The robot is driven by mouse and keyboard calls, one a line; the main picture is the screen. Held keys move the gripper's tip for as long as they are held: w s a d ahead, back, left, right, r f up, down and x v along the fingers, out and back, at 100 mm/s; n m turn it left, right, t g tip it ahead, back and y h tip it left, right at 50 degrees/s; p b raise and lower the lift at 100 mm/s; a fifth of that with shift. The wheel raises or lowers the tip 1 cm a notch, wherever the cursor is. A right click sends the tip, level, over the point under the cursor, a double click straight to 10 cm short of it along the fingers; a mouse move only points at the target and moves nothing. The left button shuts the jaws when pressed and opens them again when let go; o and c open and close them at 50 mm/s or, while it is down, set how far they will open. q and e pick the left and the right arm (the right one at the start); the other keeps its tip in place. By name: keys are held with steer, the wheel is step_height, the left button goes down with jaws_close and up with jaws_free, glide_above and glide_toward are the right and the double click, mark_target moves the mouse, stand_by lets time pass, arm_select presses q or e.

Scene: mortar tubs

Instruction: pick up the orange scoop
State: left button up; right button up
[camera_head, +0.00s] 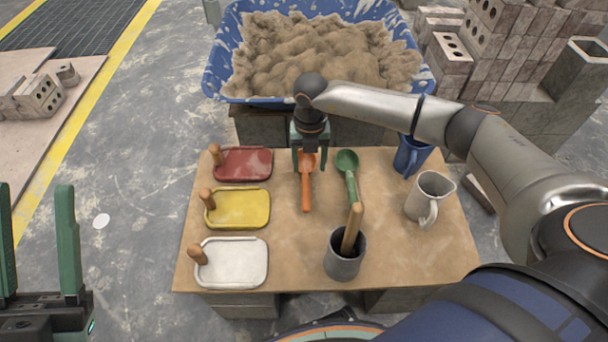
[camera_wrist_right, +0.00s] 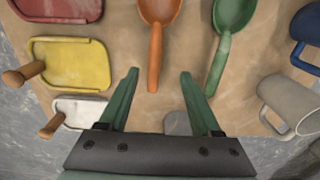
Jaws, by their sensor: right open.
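The orange scoop (camera_head: 306,194) lies on the wooden board with its handle toward me; its bowl is partly hidden under my right gripper. My right gripper (camera_head: 309,164) points down over the bowl end, open and empty. In the right wrist view, the scoop (camera_wrist_right: 154,58) has its handle end between the lines of the two fingertips (camera_wrist_right: 159,76), and nothing is gripped. My left gripper (camera_head: 36,190) is open and empty at the lower left, away from the board.
A green scoop (camera_head: 349,174) lies close right of the orange one. A grey cup (camera_head: 343,262) with a wooden handle, a pale jug (camera_head: 428,195) and a blue jug (camera_head: 411,156) stand right. A blue tub (camera_head: 220,68) stands behind.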

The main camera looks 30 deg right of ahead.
mark_target(306, 186)
step_height(306, 186, down, 6)
steer(key=shift+a+r+b, duration=0.15)
steer(key=shift+b, duration=0.8)
steer(key=f+b, duration=0.1)
steer(key=f, duration=0.2)
steer(key=f+b, duration=0.1)
steer(key=f, duration=0.1)
steer(key=shift+s+a+f+b, duration=0.15)
steer(key=shift+a+b, duration=0.2)
steer(key=shift+a, duration=0.05)
jaws_close()
